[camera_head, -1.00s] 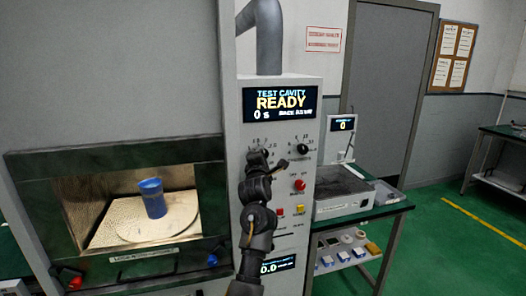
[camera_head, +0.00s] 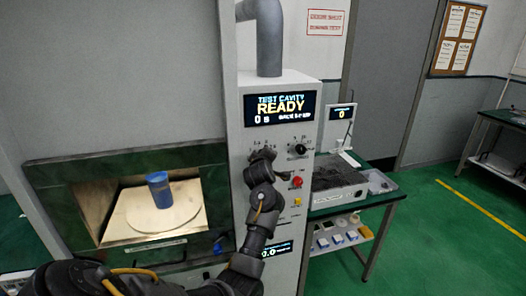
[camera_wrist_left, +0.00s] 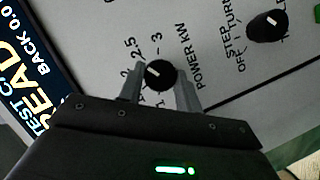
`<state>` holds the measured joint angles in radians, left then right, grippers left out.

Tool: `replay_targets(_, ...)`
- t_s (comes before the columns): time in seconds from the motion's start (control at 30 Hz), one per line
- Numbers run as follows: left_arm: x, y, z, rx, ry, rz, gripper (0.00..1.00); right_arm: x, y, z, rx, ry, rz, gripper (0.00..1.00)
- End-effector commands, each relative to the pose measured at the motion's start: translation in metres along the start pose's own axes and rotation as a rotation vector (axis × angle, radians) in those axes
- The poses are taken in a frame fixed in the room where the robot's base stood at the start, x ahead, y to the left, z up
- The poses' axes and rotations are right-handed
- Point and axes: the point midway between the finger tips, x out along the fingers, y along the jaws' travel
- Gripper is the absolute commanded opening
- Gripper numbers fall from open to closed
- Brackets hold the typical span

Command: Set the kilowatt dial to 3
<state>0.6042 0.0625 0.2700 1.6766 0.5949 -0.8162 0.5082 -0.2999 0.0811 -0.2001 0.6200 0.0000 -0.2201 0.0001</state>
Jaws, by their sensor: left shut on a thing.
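The power dial (camera_wrist_left: 158,74) is a small black knob with a white pointer mark, on the grey panel under the label POWER KW. In the left wrist view its pointer faces up and left, roughly toward the 2.5 mark. The 3 mark lies above the knob. My left gripper (camera_wrist_left: 160,88) is shut on the knob, one finger on each side. In the head view my left gripper (camera_head: 262,156) is at the panel below the screen and hides most of the dial. My right gripper is not in view.
A second black knob (camera_head: 297,149) sits right of the dial, with a red button (camera_head: 296,182) below it. The screen (camera_head: 280,108) reads TEST CAVITY READY. A blue cup (camera_head: 159,191) stands in the open cavity at left. A side table (camera_head: 345,200) stands right.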

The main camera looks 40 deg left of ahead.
Motion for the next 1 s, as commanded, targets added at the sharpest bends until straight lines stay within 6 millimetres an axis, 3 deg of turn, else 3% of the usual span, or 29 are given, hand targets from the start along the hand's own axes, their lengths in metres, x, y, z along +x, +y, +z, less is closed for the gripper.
replay_targets(0.6,0.0008,0.0038,0.0022,0.535,-0.001,-0.223,0.11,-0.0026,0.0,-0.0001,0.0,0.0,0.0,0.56)
replay_targets(1.0,0.0012,0.0043,0.0031,0.791,-0.001,-0.33,0.11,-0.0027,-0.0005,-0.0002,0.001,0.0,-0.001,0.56)
